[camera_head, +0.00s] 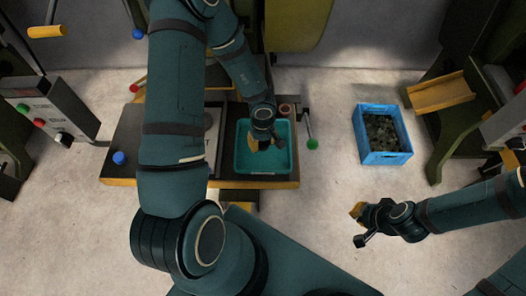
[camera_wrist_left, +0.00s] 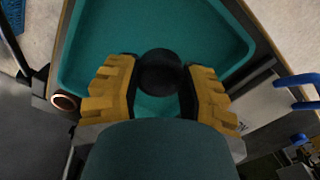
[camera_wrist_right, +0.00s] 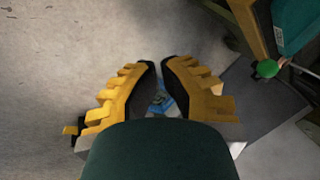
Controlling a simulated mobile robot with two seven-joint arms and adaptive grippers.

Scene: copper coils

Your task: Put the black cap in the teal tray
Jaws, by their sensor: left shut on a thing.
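The black cap (camera_wrist_left: 160,72) is a round dark piece between the yellow fingers of my left gripper (camera_wrist_left: 160,90) in the left wrist view. My left gripper is shut on it. The teal tray (camera_head: 245,165) sits on the workbench in the head view, and my left gripper (camera_head: 264,143) is over it. The tray's floor (camera_wrist_left: 100,40) shows behind the cap in the left wrist view. I cannot tell whether the cap touches the floor. My right gripper (camera_head: 357,225) is out over the floor at the right; its fingers (camera_wrist_right: 160,75) are apart with nothing seen between them.
A copper ring (camera_head: 287,109) lies by the tray's far right corner. A green-knobbed lever (camera_head: 312,143) stands at the bench's right edge. A blue crate (camera_head: 372,157) of dark pieces stands on the floor. A blue knob (camera_head: 119,158) is at the bench's left. Floor between crate and bench is clear.

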